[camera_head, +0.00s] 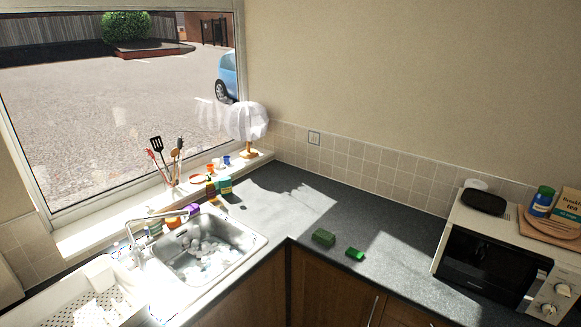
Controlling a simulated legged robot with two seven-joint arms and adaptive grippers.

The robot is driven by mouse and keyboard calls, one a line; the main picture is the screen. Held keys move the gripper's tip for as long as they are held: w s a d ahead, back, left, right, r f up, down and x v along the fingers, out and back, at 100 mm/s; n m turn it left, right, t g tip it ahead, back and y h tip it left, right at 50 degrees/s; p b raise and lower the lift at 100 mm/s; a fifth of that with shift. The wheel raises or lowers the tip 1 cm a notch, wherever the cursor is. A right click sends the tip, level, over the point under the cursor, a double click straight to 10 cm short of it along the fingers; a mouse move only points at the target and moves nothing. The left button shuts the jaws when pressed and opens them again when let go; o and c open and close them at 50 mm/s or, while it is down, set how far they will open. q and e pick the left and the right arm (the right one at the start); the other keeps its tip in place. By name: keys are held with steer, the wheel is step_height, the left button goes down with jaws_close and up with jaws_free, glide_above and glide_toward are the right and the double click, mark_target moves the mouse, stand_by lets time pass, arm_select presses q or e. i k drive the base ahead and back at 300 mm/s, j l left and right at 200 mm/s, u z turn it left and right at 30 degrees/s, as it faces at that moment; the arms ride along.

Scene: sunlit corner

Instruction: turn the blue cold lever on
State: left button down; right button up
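A chrome tap (160,215) stands at the back left of the steel sink (246,247), its spout reaching right over the basin. Small fittings with hints of colour sit around the tap's base. They are too small and glare-washed to tell which is the blue cold lever or how it is turned. White, foam-like lumps (205,250) lie in the basin. Neither of my grippers is in view.
A green block (323,237) and a smaller bright green one (355,254) lie on the dark counter (385,215). A microwave (480,262) stands at right. Utensils (165,160), a lamp (247,122) and coloured sponges (223,185) are near the window. The middle counter is mostly clear.

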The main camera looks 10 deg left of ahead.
mark_target(149, 241)
steer(key=u, duration=1.45)
